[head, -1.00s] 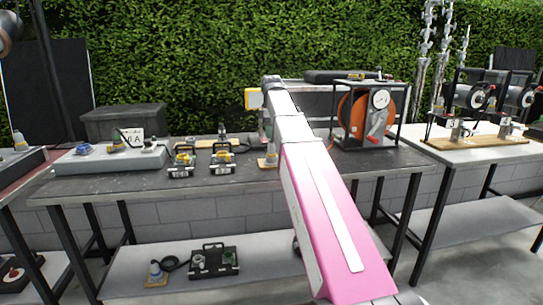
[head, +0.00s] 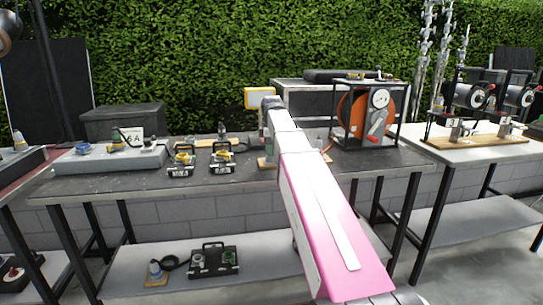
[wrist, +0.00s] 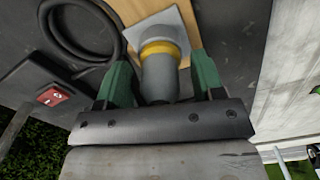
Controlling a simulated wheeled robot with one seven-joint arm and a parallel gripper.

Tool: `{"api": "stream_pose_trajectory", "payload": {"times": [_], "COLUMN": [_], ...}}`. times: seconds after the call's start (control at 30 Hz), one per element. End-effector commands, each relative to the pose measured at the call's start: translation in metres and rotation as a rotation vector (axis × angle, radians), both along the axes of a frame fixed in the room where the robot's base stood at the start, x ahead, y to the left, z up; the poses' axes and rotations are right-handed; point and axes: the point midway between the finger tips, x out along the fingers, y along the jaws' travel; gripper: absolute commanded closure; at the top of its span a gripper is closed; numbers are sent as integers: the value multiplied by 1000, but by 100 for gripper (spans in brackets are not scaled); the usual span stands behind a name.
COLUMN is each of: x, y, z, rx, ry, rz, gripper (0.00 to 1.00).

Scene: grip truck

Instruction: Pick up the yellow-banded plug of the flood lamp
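The yellow-banded plug (wrist: 160,60) is a grey cylinder with a yellow ring, shown in the wrist view in front of a light grey square plate on a wooden board (wrist: 130,10). My gripper (wrist: 163,78) has its two green fingers on either side of the plug. Narrow gaps show between the fingers and the plug, so it looks open. In the head view my pink arm reaches over the dark table (head: 110,185) and hides the gripper and plug; part of a small wooden base (head: 263,163) shows beside the arm.
A black coiled cable (wrist: 80,30) and a red switch (wrist: 54,94) lie left of the plug in the wrist view. On the table stand a framed orange reel (head: 352,115) at right, two small black-framed units (head: 182,160) (head: 222,157), and a grey slab (head: 110,160) at left.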

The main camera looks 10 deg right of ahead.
Motion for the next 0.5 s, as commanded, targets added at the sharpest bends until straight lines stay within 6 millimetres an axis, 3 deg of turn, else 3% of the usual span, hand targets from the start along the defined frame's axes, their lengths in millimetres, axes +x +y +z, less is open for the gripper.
{"api": "stream_pose_trajectory", "payload": {"times": [0.03,0.1,0.13,0.5], "x": [0,0,0,0], "y": [0,0,0,0], "z": [0,0,0,2], "rx": [0,0,0,0], "ry": [0,0,0,0], "rz": [0,0,0,0], "gripper": [55,78,84,84]}}
